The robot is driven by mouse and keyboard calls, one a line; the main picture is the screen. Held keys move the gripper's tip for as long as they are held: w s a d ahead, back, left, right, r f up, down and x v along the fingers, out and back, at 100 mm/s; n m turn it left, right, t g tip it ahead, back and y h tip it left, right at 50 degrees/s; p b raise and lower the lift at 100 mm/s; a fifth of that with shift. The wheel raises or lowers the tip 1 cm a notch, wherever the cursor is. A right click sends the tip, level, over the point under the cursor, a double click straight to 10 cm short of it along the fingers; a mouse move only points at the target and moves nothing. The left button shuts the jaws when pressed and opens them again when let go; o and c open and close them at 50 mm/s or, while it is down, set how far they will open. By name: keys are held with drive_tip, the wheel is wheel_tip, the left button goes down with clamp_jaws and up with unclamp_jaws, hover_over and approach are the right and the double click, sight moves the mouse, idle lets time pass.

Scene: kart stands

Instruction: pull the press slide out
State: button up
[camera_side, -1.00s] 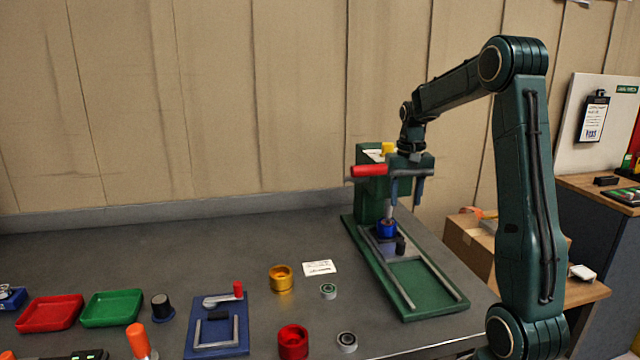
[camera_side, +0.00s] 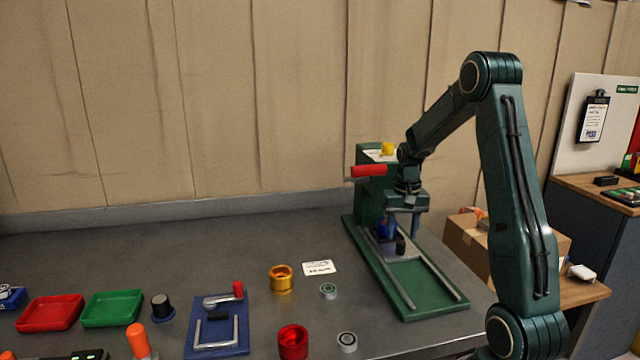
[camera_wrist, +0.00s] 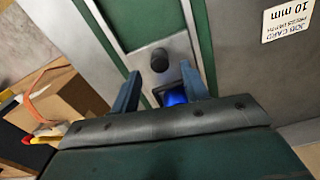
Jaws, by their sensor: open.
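The press (camera_side: 370,210) stands on a green base with two grey rails. The press slide (camera_side: 408,254) is a grey plate between the rails, under the press head, with an upright black knob (camera_side: 401,245). A blue ring-like part (camera_side: 385,231) sits on the slide behind the knob, partly hidden by my gripper. My gripper (camera_side: 402,230) points down above the slide, open and empty. In the wrist view the black knob (camera_wrist: 159,60) shows just beyond and between my fingertips (camera_wrist: 160,72). The blue part (camera_wrist: 175,97) shows between the fingers. I cannot tell the exact height gap to the knob.
The rails' front stretch (camera_side: 425,287) is clear. The press's red handle (camera_side: 369,170) sticks out left, close to my wrist. A gold cup (camera_side: 281,279), a red cup (camera_side: 293,341) and a job card (camera_side: 319,268) lie left of the base. A cardboard box (camera_side: 460,240) stands right.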

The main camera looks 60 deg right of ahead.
sight(401, 242)
drive_tip(key=shift+f, duration=2.1)
drive_tip(key=shift+c, duration=0.5)
clamp_jaws()
